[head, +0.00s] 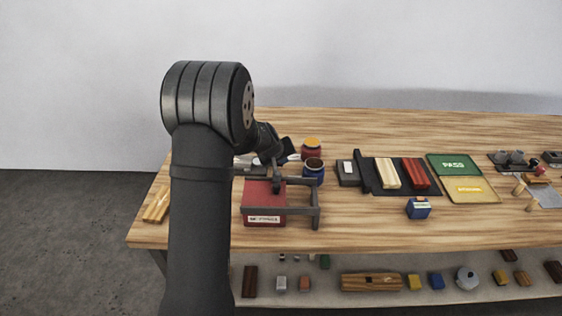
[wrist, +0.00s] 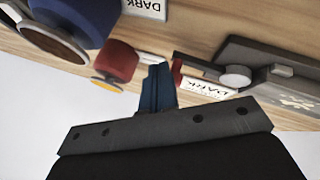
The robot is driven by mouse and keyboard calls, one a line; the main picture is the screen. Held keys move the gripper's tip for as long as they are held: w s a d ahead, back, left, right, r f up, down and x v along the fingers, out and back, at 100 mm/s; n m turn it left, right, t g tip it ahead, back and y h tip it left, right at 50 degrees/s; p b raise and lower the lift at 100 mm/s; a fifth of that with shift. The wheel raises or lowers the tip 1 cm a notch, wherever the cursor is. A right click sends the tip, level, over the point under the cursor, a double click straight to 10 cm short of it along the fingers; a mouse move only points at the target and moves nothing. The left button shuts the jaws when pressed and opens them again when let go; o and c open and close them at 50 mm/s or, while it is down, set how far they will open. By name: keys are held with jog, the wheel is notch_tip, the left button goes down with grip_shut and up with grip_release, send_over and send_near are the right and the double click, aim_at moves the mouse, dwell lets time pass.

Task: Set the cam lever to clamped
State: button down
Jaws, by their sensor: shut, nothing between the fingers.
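In the wrist view, a dark bar with a round grey pivot or knob (wrist: 235,77) lies along a dark grey fixture (wrist: 285,62); it may be the cam lever, but I cannot tell its setting. My gripper (wrist: 158,88) shows with its blue fingers shut and empty, left of this bar and apart from it as far as I can tell. In the head view, my arm hides most of the gripper. A red block (head: 263,203) with a white label sits by a grey bar frame (head: 316,208), partly behind my arm. I cannot clearly make out a lever there.
A red jar (head: 311,143) and a blue jar (head: 313,171) stand close right of my gripper. A dark tray (head: 370,183) with cream and red bars, a blue box (head: 418,208) and a green PASS tray (head: 452,164) lie farther right.

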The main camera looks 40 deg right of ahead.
jog(key=shift+w+d, duration=0.1)
jog(key=shift+d, duration=0.3)
dwell(0.5)
jog(key=v, duration=1.7)
jog(key=shift+r, duration=0.2)
jog(key=shift+f, duration=0.1)
jog(key=x, duration=1.4)
jog(key=shift+w+f, duration=0.1)
jog(key=shift+f, duration=0.1)
